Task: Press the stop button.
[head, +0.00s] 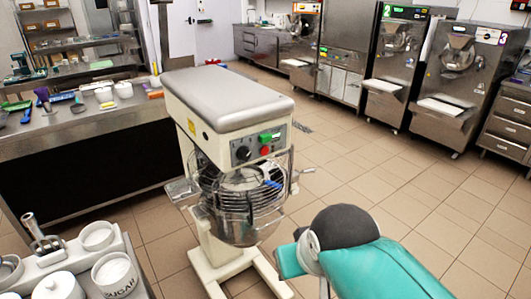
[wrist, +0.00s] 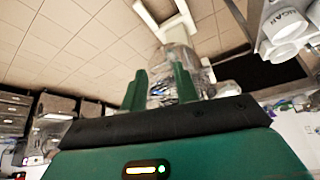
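A planetary mixer (head: 225,100) with a grey top stands in the middle of the head view. Its front control panel carries a red button (head: 265,150), which looks like the stop button, just below a green button (head: 266,138). A black knob (head: 242,153) sits to their left. In the wrist view the scene looks upside down, and the mixer (wrist: 176,52) shows ahead beyond my gripper (wrist: 160,82). The two green fingers are apart with nothing between them. My gripper is away from the panel. The buttons cannot be made out in the wrist view.
A wire guard and bowl (head: 240,195) sit under the mixer head. A trolley with white containers, one marked sugar (head: 117,272), stands at lower left. A dark counter (head: 80,150) with utensils is behind it. Batch freezers (head: 455,80) line the back right. Tiled floor there is clear.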

